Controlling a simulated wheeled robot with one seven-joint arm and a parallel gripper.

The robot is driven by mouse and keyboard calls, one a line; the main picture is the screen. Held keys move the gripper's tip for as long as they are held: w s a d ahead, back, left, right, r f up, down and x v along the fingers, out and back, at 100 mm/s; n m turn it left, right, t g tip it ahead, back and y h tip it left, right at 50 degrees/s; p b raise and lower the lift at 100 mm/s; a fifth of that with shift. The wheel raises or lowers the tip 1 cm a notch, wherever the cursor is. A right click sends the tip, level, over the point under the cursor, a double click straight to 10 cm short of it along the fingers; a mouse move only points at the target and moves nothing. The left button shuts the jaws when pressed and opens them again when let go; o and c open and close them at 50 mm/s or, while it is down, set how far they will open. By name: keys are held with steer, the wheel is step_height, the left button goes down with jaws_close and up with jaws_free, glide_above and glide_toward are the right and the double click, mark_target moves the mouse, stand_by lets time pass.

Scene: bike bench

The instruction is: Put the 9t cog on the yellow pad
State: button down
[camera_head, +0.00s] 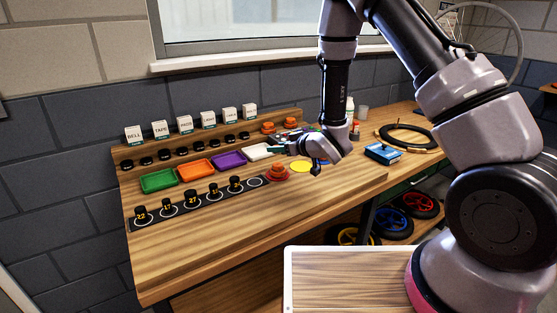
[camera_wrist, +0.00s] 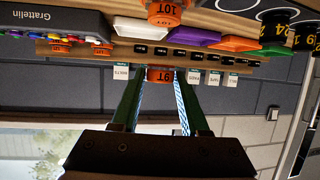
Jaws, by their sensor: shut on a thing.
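The orange 9t cog (camera_wrist: 160,75) shows its label between the fingertips in the wrist view, which is upside down. My gripper (camera_wrist: 158,78) is shut on it. In the head view my gripper (camera_head: 273,148) points left, in the air above the back part of the bench near the white bin. The held cog is too small to make out clearly there. The yellow pad (camera_head: 301,166) lies flat on the bench, below and right of my fingertips in the picture. Its visible top is bare.
An orange 10T cog (camera_head: 277,171) stands on a red pad left of the yellow pad. Two orange cogs (camera_head: 268,127) sit on the back shelf. Coloured bins (camera_head: 194,170) and numbered black cogs (camera_head: 192,195) stand left. A blue box (camera_head: 382,153) stands right. The front bench is clear.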

mark_target(279, 165)
steer(key=shift+f, duration=2.1)
steer(key=shift+f, duration=0.1)
steer(key=shift+c, duration=2.1)
jaws_free()
